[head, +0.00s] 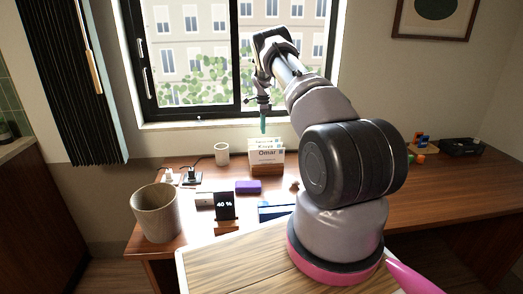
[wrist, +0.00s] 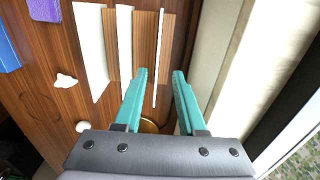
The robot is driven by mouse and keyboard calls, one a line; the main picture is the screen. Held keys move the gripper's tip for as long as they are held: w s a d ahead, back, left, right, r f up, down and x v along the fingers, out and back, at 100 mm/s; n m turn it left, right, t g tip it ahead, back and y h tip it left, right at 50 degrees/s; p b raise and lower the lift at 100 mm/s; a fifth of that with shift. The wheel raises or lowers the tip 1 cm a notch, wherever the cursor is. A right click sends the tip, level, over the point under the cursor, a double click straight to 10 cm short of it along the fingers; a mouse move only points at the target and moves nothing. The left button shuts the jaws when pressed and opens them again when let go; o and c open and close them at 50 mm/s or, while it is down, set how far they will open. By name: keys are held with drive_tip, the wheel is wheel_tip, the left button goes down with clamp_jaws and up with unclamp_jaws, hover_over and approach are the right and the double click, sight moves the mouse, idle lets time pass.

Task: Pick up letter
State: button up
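Several white letters stand upright in a wooden letter rack (head: 265,171) at the back of the desk. The front letter (head: 266,153) reads "Omar", with other names behind it. In the wrist view I look down on the letters from above, and the one nearest the window (wrist: 160,40) shows as a thin white strip. My gripper (head: 263,124) is above the rack. Its teal fingers (wrist: 160,73) are open, with that thin letter's edge lined up between them in the wrist view. I cannot tell whether the fingertips reach down beside it. Nothing is held.
The window wall (head: 190,142) rises close behind the rack. A white mug (head: 221,153), a purple box (head: 248,187), a "40 %" display (head: 225,206) and a bin (head: 157,213) are nearby. The desk's right part (head: 450,190) is mostly clear.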

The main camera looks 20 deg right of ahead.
drive_tip(key=shift+s+d+f, duration=0.1)
drive_tip(key=shift+s+f, duration=0.05)
drive_tip(key=shift+f, duration=2.25)
drive_tip(key=shift+s+d+f, duration=0.1)
drive_tip(key=shift+f, duration=2.3)
clamp_jaws()
